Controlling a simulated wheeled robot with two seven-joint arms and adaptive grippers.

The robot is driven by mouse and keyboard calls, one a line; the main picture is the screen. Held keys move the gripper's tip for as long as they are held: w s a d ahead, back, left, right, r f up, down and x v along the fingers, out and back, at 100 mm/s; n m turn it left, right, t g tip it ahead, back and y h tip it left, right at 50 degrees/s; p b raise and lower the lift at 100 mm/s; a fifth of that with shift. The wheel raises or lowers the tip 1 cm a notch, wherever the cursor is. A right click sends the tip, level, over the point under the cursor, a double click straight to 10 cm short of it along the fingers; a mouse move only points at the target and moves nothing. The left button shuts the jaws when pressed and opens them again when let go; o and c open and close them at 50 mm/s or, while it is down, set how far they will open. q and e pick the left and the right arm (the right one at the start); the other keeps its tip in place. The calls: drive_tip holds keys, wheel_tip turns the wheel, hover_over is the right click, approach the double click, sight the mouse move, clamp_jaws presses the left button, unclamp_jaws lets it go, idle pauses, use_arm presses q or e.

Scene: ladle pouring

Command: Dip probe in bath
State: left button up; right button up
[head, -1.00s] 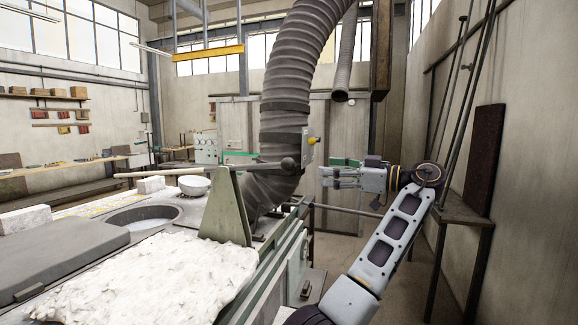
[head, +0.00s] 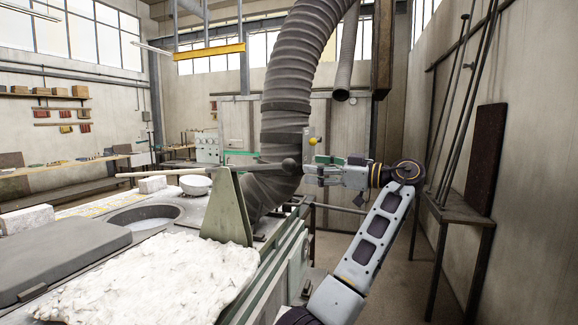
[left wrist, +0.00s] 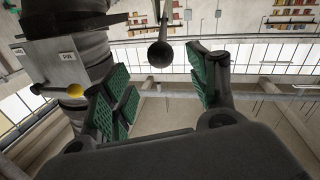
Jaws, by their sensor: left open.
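A long thin rod, seemingly the probe (head: 240,168), lies across the top of a green-grey upright bracket (head: 228,208). Its dark ball end (head: 290,165) points toward my left gripper. The round bath (head: 143,217) is sunk in the bench top at left, with a pale surface inside. My left gripper (head: 308,172) is open and empty, just right of the ball end in the head view. In the left wrist view the ball end (left wrist: 160,54) shows between the spread green-padded fingers (left wrist: 163,78), seemingly beyond their tips. My right gripper is not in view.
A thick ribbed duct (head: 285,110) hangs close behind the bracket. A white bowl (head: 195,185) stands near the bath. A grey slab (head: 60,258) and a rough white crust (head: 165,278) cover the near bench. A stand with dark rods (head: 460,210) is at right.

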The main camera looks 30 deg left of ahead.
sight(289, 166)
use_arm(q)
drive_tip(key=a+p, duration=0.1)
drive_tip(key=a, duration=0.8)
drive_tip(key=shift+s+a+p, duration=0.15)
drive_tip(key=shift+s+p, duration=0.05)
drive_tip(key=shift+p, duration=0.2)
drive_tip(key=c, duration=0.5)
clamp_jaws()
